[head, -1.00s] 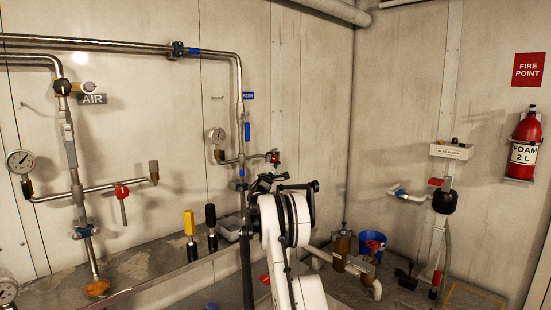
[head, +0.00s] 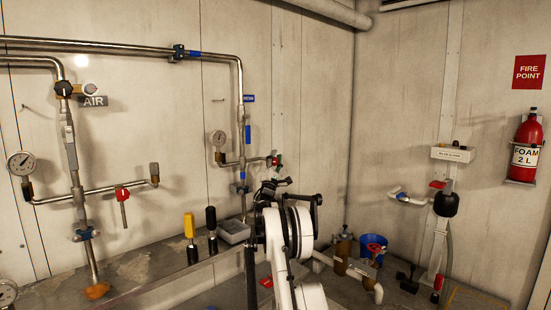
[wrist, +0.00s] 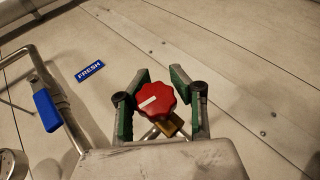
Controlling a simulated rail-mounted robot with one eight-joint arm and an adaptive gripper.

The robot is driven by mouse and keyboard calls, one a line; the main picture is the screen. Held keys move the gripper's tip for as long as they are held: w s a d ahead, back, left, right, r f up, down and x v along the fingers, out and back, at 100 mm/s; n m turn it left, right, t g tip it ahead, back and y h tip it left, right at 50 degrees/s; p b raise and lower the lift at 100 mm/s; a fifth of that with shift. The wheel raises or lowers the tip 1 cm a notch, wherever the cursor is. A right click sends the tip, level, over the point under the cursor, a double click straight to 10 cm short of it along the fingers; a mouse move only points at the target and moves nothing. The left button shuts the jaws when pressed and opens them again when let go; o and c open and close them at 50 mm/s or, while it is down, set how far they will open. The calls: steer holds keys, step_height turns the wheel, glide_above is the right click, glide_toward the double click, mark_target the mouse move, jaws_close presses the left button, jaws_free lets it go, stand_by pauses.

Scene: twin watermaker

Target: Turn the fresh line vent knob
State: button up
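The red lobed knob (wrist: 156,101) with a white mark on its face shows in the middle of the wrist view, with a brass part below it. A blue FRESH label (wrist: 89,70) is on the wall to its left. The small red knob (head: 277,160) also shows in the head view, at the right end of the short side pipe. My gripper (wrist: 161,76) is open, with a green-padded finger on either side of the knob and gaps visible. I cannot tell whether the fingers are at the knob's depth. In the head view my gripper (head: 272,186) is below the knob, small and dark.
A pipe with a blue lever (wrist: 47,110) runs left of the knob in the wrist view. In the head view a gauge (head: 218,138) sits left on the same branch. Yellow (head: 189,226) and black (head: 211,218) handles stand on the ledge below.

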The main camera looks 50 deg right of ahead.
steer(key=shift+o, duration=1.4)
steer(key=shift+s+d+g, duration=0.1)
steer(key=shift+g, duration=0.2)
steer(key=shift+o, duration=0.5)
steer(key=shift+r, duration=0.1)
steer(key=v, duration=1.2)
